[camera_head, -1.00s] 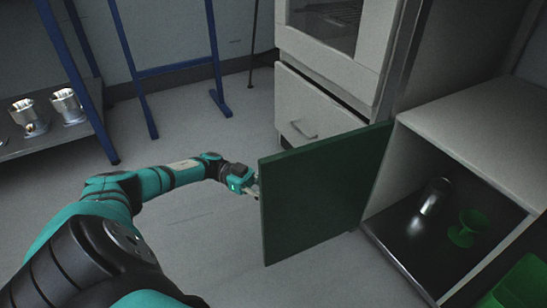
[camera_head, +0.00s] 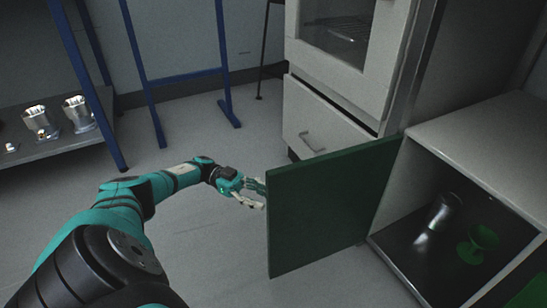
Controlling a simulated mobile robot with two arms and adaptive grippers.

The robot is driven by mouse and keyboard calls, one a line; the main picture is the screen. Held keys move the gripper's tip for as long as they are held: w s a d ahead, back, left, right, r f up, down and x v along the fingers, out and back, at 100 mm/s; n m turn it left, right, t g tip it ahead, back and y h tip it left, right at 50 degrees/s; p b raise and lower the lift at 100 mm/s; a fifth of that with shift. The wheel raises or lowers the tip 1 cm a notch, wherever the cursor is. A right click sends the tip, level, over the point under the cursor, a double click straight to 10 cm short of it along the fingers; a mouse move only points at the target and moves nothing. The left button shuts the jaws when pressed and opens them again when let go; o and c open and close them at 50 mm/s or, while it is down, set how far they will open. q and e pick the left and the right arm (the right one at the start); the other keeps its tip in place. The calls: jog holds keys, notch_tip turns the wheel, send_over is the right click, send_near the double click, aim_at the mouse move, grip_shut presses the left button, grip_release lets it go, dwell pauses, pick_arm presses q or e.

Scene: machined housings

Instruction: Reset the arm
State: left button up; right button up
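My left arm comes in from the lower left. Its gripper (camera_head: 253,193) is beside the free edge of the open green cabinet door (camera_head: 332,208), on the door's left. The fingers show as spread apart, with nothing seen between them. Whether a fingertip touches the door edge is hard to tell. My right gripper is out of view.
The open cabinet (camera_head: 476,140) at the right holds a metal housing (camera_head: 443,212) and a green goblet-shaped part (camera_head: 478,244). A white drawer unit (camera_head: 318,125) stands behind the door. Metal housings (camera_head: 79,113) sit on a shelf at the left. Floor between is clear.

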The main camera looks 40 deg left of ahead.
pick_arm(q)
jog(key=shift+s+a, duration=0.2)
jog(key=shift+a, duration=0.7)
jog(key=shift+a, duration=0.1)
